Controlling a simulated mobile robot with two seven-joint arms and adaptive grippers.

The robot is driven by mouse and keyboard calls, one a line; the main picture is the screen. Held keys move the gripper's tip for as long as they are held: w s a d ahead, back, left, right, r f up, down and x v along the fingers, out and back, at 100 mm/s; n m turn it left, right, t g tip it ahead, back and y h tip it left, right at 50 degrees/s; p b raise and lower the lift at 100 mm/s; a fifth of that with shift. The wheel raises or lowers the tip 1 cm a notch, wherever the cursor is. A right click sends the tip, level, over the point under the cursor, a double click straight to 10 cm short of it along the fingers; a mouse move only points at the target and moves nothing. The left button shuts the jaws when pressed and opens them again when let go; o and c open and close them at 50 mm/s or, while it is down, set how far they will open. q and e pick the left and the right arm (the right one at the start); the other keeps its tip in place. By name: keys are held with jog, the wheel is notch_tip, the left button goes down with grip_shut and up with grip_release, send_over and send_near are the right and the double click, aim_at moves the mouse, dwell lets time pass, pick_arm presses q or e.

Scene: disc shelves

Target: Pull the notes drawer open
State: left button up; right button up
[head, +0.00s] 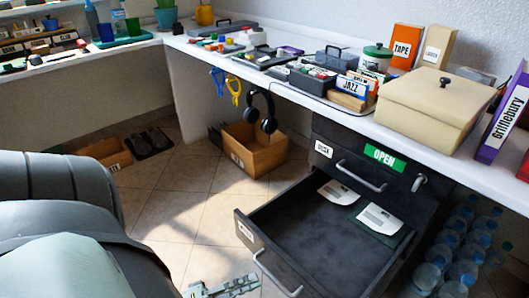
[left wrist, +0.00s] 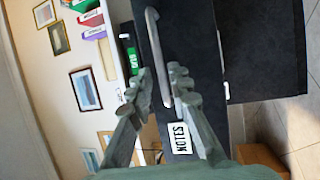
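The notes drawer (head: 246,232) is the lower drawer of the dark cabinet under the desk, and it stands far open. Two white papers (head: 378,219) lie inside. Its metal bar handle (head: 272,275) is on its front, and the NOTES label (left wrist: 180,138) is readable in the left wrist view. My left gripper (head: 222,288) is low in front of the drawer, apart from the handle in the head view. In the left wrist view its fingers (left wrist: 161,76) are spread, with the handle (left wrist: 155,45) showing between them. My right gripper is not in view.
The upper drawer (head: 340,162) is shut, with a green OPEN sign (head: 384,158) on the cabinet. Several water bottles (head: 455,250) stand at the right. A cardboard box (head: 256,150) is on the floor beneath hanging headphones (head: 262,110).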

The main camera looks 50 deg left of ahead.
pick_arm(q)
jog(key=v, duration=0.6)
jog(key=shift+s, duration=0.15)
dwell(0.3)
